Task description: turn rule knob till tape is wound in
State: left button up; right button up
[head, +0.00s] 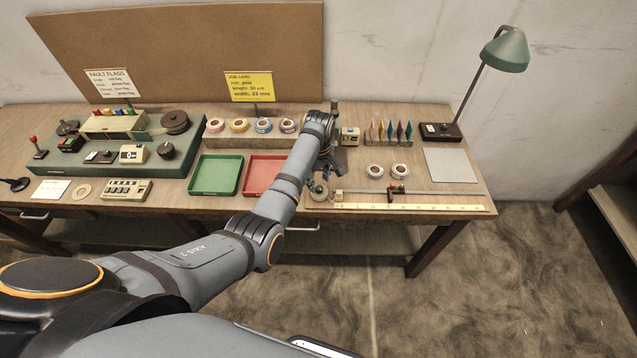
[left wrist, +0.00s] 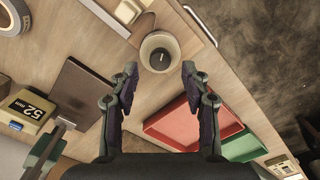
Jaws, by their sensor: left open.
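The rule (head: 440,208) lies along the table's front right edge, with a long pale yellow graduated strip showing. At its left end is a round pale drum with a dark knob (head: 318,188). The left wrist view shows the knob (left wrist: 159,56) as a dark centre in a pale round housing. My left gripper (head: 322,177) is above the table just by this knob. In the left wrist view its two fingers (left wrist: 160,75) are spread apart, with the knob centred just beyond the tips and nothing between them. My right gripper is not in view.
A green tray (head: 216,190) and a red tray (head: 263,192) lie left of the gripper. Two tape rolls (head: 375,171) sit behind the rule. A small 52 mm display box (head: 350,136) stands behind the arm. A lamp (head: 505,52) stands at the back right.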

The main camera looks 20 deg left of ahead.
aim_at(319, 191)
pick_arm(q)
jog(key=shift+f, duration=1.4)
grip_shut()
